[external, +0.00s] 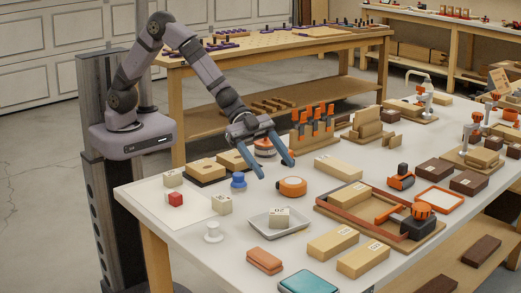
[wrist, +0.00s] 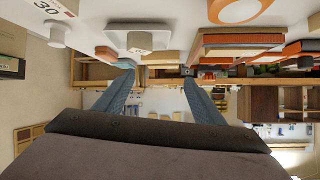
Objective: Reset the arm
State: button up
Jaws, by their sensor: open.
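My gripper (external: 275,172) hangs above the left part of the white table (external: 160,203). Its two blue-grey fingers are spread apart with nothing between them. In the external view its fingertips are above the table, near an orange round tape-like item (external: 291,187) and a blue knob-shaped piece (external: 238,181). In the wrist view the fingers (wrist: 160,80) are also apart and empty. My arm reaches up from its base at the left, then bends down to the right.
A white tray (external: 256,225) holding a numbered block (external: 279,218) stands in front of my gripper. Orange clamps (external: 313,120) stand behind it to the right. A framed fixture (external: 330,207) lies further right. Small blocks, including a red one (external: 175,199), are at the left.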

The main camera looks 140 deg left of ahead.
jog(key=s+d+n+g+p, duration=0.1)
jog(key=s+d+g, duration=0.3)
jog(key=s, duration=0.7)
jog(key=s+d+r+n+g+y+p, duration=0.1)
jog(key=s+d+g+p, duration=0.3)
jog(key=s, duration=0.8)
jog(key=s+d+r+n+g+p, duration=0.1)
jog(key=s+d+g+p, duration=0.2)
jog(key=s+d, duration=0.4)
jog(key=s+g, duration=0.1)
jog(key=s, duration=0.4)
jog(key=shift+s+r, duration=0.25)
